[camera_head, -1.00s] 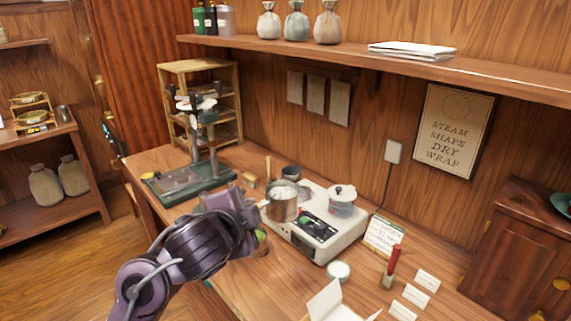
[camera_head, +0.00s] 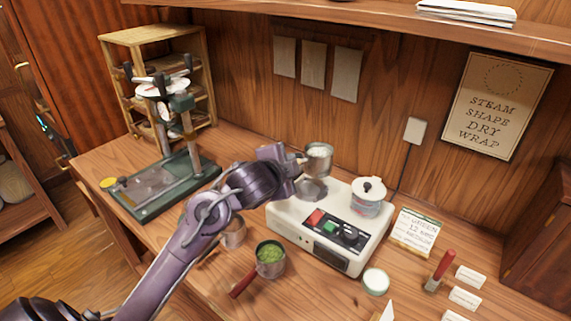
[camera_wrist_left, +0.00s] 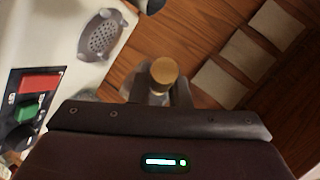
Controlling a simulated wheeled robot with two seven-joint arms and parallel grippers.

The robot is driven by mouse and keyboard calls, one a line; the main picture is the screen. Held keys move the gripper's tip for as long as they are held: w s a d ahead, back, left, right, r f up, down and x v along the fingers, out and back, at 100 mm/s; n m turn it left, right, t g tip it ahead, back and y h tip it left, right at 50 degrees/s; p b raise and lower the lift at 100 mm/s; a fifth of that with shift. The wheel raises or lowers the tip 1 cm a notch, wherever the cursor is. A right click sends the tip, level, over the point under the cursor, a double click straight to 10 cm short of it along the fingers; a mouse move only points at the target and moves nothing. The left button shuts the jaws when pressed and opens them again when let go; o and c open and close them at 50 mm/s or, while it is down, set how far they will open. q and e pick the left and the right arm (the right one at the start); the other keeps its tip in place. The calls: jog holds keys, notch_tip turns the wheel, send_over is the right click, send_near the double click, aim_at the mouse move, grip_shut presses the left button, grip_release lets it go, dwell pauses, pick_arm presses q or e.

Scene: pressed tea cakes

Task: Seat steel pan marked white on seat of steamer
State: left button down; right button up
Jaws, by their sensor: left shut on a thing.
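My left gripper (camera_head: 292,163) is shut on the handle of a small steel pan (camera_head: 319,158). The pan appears raised behind the left seat of the white steamer (camera_head: 336,262). That round grey seat (camera_head: 313,190) looks empty; its perforated plate (camera_wrist_left: 102,38) shows in the left wrist view. There, a wooden handle end (camera_wrist_left: 163,72) sits between the fingertips of my left gripper (camera_wrist_left: 161,92), and the pan body is mostly hidden. I cannot make out a white mark. A lidded pot (camera_head: 369,197) occupies the steamer's right side. My right gripper is not in view.
A pan of green leaf with a red handle (camera_head: 269,260) and another steel pan (camera_head: 233,236) stand left of the steamer. A green press (camera_head: 165,185) stands further left. A card (camera_head: 415,232) and a round tin (camera_head: 375,281) are at right. The wall is close behind.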

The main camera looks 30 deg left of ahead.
pick_arm(q)
jog(key=f+b, duration=0.1)
jog(key=a+f+b, duration=0.1)
jog(key=f+b, duration=0.2)
jog(key=f, duration=0.1)
jog(key=shift+w+a+b, duration=0.15)
jog(key=shift+a+b, duration=0.2)
jog(key=shift+b, duration=0.05)
jog(key=shift+f, duration=0.45)
dwell(0.7)
jog(key=shift+f+b, duration=0.85)
jog(key=shift+f, duration=0.05)
dwell(0.3)
jog(key=c, duration=1.3)
grip_release()
jog(key=shift+c, duration=0.2)
jog(key=shift+o, duration=0.2)
